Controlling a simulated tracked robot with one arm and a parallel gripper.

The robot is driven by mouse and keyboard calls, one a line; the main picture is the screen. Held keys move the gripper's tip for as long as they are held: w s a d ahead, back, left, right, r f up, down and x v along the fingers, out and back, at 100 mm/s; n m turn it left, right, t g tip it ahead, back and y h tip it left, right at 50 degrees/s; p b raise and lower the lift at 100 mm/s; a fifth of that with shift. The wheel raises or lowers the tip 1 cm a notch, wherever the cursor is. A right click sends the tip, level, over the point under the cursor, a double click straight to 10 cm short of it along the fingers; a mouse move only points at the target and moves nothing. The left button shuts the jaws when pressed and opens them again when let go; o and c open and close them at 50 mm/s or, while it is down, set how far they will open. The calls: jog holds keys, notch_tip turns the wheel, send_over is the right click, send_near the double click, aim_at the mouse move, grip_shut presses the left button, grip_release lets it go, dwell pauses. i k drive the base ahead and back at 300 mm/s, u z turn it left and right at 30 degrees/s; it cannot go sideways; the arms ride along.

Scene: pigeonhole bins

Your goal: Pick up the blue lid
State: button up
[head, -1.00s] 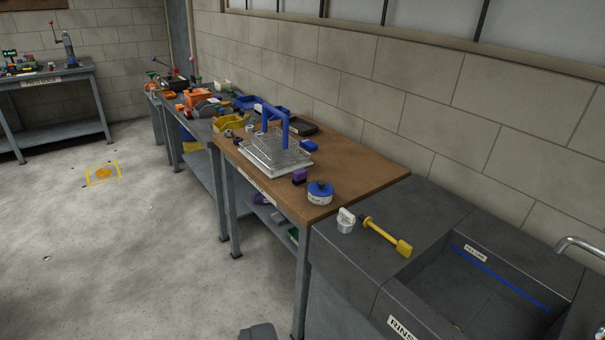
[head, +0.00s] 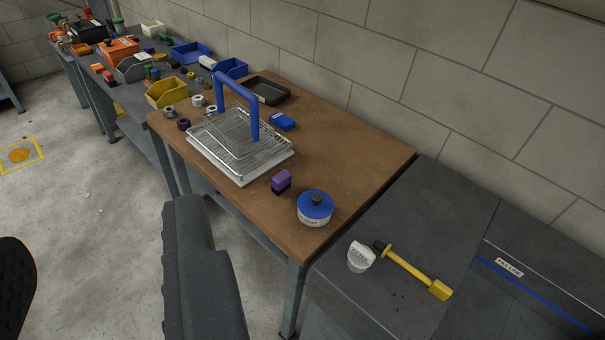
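The blue lid (head: 316,206) is round with a dark knob on top. It sits on a short white labelled tub at the near right corner of the brown tabletop (head: 345,150). The lid appears level and its top is unobstructed. My gripper is not in view. Dark grey and black parts of my own body show at the lower left, apart from the lid.
A purple-topped block (head: 281,181) stands close left of the lid. Behind it is a wire rack (head: 240,140) with a tall blue handle (head: 253,118). A white fitting (head: 361,257) and a yellow-handled tool (head: 415,272) lie on the grey counter (head: 440,210).

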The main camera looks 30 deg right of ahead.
aim_at(314, 204)
jog(key=u, duration=0.05)
jog(key=i, duration=1.2)
jog(key=z, duration=1.05)
